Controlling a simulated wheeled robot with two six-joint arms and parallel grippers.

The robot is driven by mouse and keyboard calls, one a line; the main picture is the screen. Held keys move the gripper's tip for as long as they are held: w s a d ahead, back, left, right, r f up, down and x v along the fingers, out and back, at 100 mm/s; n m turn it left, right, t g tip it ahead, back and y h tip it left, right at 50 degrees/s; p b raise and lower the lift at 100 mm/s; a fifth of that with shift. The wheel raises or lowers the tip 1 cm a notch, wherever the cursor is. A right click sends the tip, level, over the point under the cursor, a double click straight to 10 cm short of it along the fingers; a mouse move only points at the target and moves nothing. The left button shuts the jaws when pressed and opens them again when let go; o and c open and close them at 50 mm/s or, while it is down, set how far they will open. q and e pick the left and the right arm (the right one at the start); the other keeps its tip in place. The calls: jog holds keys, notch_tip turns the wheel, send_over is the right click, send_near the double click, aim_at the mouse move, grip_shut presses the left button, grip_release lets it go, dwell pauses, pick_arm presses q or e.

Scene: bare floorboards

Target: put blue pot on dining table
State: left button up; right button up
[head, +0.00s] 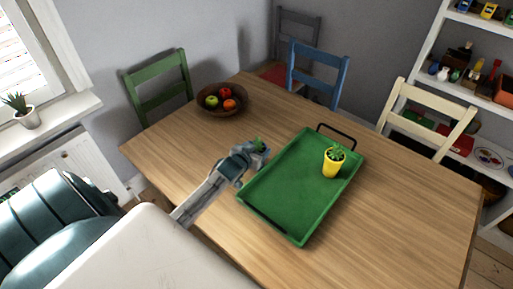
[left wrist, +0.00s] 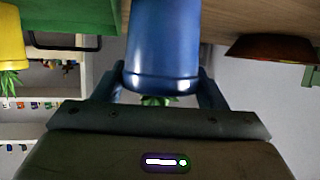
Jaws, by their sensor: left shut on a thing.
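The blue pot (left wrist: 162,48) fills the middle of the left wrist view, which shows the scene upside down; its base is cut off by the frame edge. A small green plant (left wrist: 158,100) grows from it. My left gripper (head: 258,150) is shut on the pot, one finger on each side. My right gripper is not in view.
A green tray (head: 272,190) with a yellow potted plant (head: 332,164) lies on the table. A fruit bowl (head: 222,99) stands at the back left. Green (head: 158,88), blue (head: 318,74) and cream (head: 428,118) chairs surround it. Bare tabletop lies right of the tray.

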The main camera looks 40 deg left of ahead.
pick_arm(q)
jog(key=o, duration=1.3)
jog(key=shift+s, duration=0.1)
jog(key=b+v, duration=0.2)
jog(key=v, duration=1)
jog(key=shift+d, duration=0.1)
jog(key=shift+f, duration=0.15)
